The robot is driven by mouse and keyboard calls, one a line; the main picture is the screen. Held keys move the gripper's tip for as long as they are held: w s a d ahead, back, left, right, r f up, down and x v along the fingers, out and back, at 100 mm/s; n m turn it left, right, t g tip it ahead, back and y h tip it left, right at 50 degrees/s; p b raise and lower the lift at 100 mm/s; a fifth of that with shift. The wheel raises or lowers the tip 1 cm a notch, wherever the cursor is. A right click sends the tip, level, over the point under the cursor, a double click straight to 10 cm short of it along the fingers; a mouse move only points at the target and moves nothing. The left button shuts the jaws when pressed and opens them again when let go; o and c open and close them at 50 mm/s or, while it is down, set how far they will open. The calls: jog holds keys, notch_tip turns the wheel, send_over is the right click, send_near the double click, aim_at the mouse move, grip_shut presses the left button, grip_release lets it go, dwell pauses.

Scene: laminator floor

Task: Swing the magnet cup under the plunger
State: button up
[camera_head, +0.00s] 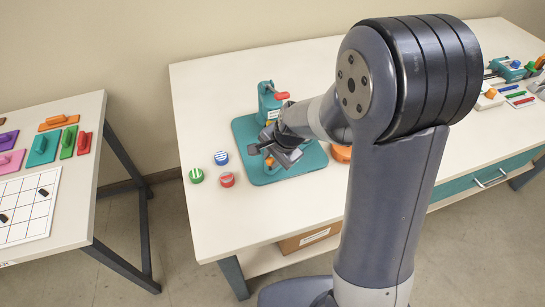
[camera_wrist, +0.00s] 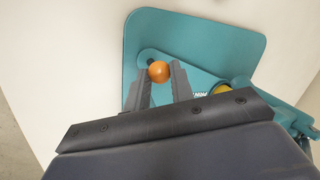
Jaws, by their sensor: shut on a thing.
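The teal press (camera_head: 268,101) stands at the back of a teal base plate (camera_head: 248,138) on the table and has a red handle (camera_head: 281,96). In the wrist view, a teal swing arm (camera_wrist: 150,56) lies over the plate (camera_wrist: 215,38), with an orange ball knob (camera_wrist: 158,72) at its end. My gripper (camera_wrist: 159,76) is shut on the orange knob, one finger on each side. In the head view my gripper (camera_head: 268,153) is low over the plate. A yellow round part (camera_wrist: 222,88) shows partly behind the jaw. The magnet cup and plunger cannot be made out clearly.
Blue (camera_head: 221,158), green (camera_head: 197,175) and red (camera_head: 227,179) round pieces lie left of the plate. An orange thing (camera_head: 341,153) is partly hidden by my arm. Other devices (camera_head: 510,70) stand far right. A side table (camera_head: 75,105) holds coloured blocks. The table's back left is clear.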

grip_shut()
